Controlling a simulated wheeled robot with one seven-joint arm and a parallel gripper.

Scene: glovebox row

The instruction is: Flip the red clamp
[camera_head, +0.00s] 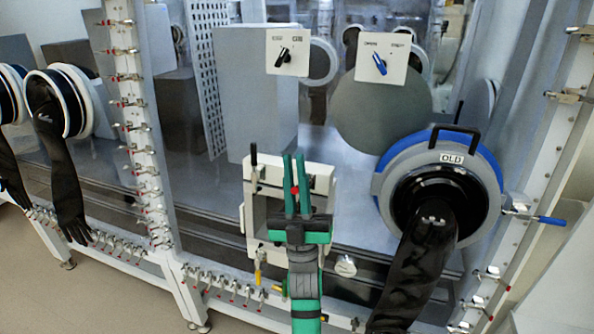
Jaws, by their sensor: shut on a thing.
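The red clamp (295,190) shows as small red parts in front of the white square door frame (317,168), in the middle of the view. My gripper (295,160), with green fingers, reaches up in front of that frame. Its fingers are shut on the red clamp, with a little red showing between them and beside them. The rest of the clamp is hidden behind the fingers and the gripper body, so its angle is hard to tell.
A black handle (253,154) and a yellow handle (258,278) sit at the frame's left side. Right is a glove port (384,186) labelled OLD with a hanging black glove (420,260), then a blue-handled clamp (550,220). Two switch plates (287,52) (381,67) are above.

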